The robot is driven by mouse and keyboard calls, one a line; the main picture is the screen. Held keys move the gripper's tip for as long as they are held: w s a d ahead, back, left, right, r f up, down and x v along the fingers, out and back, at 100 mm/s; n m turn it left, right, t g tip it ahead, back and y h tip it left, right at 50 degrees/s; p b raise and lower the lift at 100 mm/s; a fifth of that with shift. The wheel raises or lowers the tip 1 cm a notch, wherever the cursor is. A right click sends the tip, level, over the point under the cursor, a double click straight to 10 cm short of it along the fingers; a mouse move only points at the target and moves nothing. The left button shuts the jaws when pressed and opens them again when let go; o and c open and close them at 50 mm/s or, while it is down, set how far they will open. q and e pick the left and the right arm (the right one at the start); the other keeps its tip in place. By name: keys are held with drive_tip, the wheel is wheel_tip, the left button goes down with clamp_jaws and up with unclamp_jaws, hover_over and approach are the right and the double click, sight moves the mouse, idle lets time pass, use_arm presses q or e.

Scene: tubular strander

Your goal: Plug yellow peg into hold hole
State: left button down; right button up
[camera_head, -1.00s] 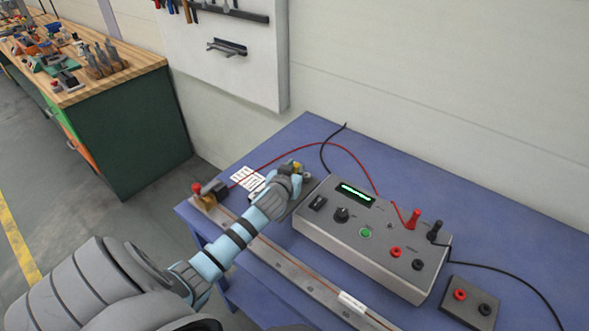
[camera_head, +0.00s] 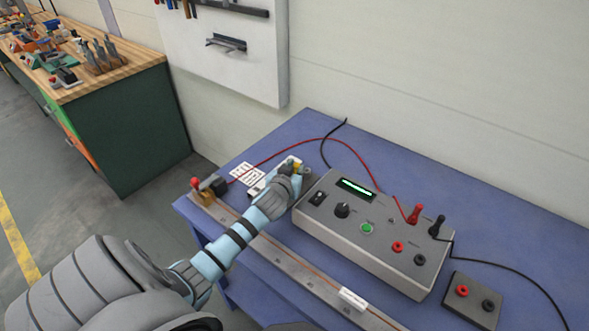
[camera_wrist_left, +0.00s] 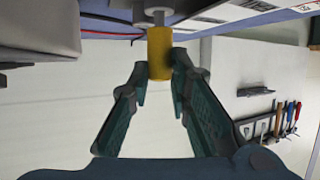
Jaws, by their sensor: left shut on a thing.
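The yellow peg (camera_wrist_left: 159,52) stands out at the tips of my left gripper (camera_wrist_left: 158,74) in the left wrist view. The left gripper is shut on it. A light metal round part (camera_wrist_left: 154,14) shows at the far end of the peg; whether it belongs to the peg or to a hole, I cannot tell. The hold hole is not clearly visible. My right gripper is not in view.
The grey control box (camera_head: 372,250) with knob, sockets and red and black plugs stands right of the gripper. A metal rail (camera_head: 290,268) runs along the front of the blue table (camera_head: 450,193). A red cable (camera_head: 322,139) arcs behind the gripper. White cards (camera_head: 246,175) lie left.

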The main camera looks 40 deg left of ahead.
use_arm(q)
drive_tip(key=shift+f+b, duration=0.4)
drive_tip(key=shift+f, duration=0.2)
drive_tip(key=c, duration=1.4)
unclamp_jaws()
drive_tip(key=shift+s+d, duration=0.1)
drive_tip(key=shift+s, duration=0.15)
drive_tip(key=v, duration=1.1)
drive_tip(key=shift+s+r, duration=0.2)
drive_tip(key=shift+r, duration=0.05)
